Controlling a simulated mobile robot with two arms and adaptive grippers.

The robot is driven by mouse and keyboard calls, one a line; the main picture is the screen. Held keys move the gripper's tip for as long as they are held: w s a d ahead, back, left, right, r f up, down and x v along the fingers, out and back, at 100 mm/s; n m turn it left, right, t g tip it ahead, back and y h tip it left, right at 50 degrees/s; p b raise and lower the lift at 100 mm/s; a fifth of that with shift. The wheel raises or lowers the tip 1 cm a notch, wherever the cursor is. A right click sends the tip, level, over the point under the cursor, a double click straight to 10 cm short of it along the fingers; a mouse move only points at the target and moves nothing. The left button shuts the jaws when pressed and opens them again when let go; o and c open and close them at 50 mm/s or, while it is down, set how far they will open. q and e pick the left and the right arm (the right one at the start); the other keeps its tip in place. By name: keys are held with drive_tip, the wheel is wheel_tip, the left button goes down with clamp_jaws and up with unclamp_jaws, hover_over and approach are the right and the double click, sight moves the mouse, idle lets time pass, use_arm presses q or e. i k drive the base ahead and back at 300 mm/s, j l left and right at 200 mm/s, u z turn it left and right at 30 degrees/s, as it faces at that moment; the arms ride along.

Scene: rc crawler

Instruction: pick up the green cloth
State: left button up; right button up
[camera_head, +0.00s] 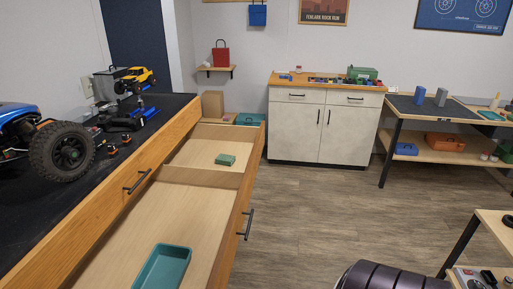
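A small flat green item (225,160), which looks like the folded green cloth, lies on the bare wooden floor of the farther open drawer section. It is small in view, so its material is hard to make out. A teal open tray (162,268) sits in the nearer drawer section at the bottom of the view and looks empty. Neither of my grippers is in view.
The open drawers (242,214) jut out below the black-topped bench (88,178). A blue RC crawler (40,138) and a yellow one (138,76) stand on that bench. A white cabinet (322,122) is at the back. The middle floor (315,200) is clear.

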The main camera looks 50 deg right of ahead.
sight(223, 159)
drive_tip(key=k+j+z, duration=0.1)
drive_tip(key=z, duration=0.4)
drive_tip(key=k+j+z, duration=0.1)
drive_tip(key=z, duration=0.4)
drive_tip(key=k+z, duration=0.15)
drive_tip(key=z, duration=0.35)
drive_tip(key=i, duration=0.4)
